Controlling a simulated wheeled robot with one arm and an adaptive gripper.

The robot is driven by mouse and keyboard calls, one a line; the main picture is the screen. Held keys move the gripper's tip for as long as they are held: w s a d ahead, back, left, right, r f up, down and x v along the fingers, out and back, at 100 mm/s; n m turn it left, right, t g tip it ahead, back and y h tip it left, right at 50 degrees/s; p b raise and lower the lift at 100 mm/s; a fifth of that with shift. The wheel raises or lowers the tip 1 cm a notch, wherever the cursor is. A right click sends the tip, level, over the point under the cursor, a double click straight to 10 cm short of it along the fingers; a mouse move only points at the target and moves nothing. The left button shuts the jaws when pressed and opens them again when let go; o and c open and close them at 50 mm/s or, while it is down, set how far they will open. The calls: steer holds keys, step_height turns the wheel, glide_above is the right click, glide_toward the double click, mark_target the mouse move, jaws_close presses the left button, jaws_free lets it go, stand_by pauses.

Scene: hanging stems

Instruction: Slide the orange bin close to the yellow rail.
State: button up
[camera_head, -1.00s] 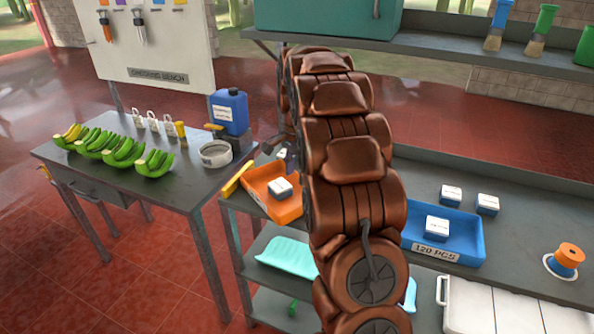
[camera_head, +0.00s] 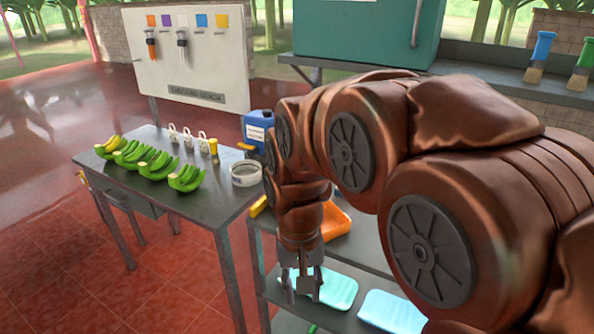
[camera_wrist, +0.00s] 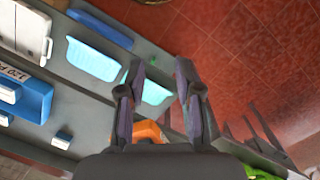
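The orange bin (camera_head: 336,221) sits on the right bench's top near its left end, partly hidden behind my arm in the head view. In the wrist view, a part of it (camera_wrist: 151,130) shows low between my fingers. The yellow rail (camera_head: 259,206) lies along the bench's left edge, left of the bin, with my arm covering what lies between them. I cannot make out the rail in the wrist view. My gripper (camera_head: 303,284) points down in front of the bench, to the front left of the bin. Its fingers (camera_wrist: 161,95) are apart with nothing held between them.
Turquoise trays (camera_head: 338,290) lie on the lower shelf by my gripper. A blue tray (camera_wrist: 33,98) stands farther along the bench. A separate table holds green bananas (camera_head: 185,180), a white ring-shaped dish (camera_head: 245,174) and a blue jug (camera_head: 258,128). Floor is open in front.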

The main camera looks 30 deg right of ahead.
steer(key=s+a+f+n, duration=0.3)
steer(key=s+n, duration=0.1)
steer(key=s, duration=0.7)
steer(key=shift+s+a+n, duration=0.15)
steer(key=shift+s+n, duration=0.05)
steer(key=shift+n, duration=0.2)
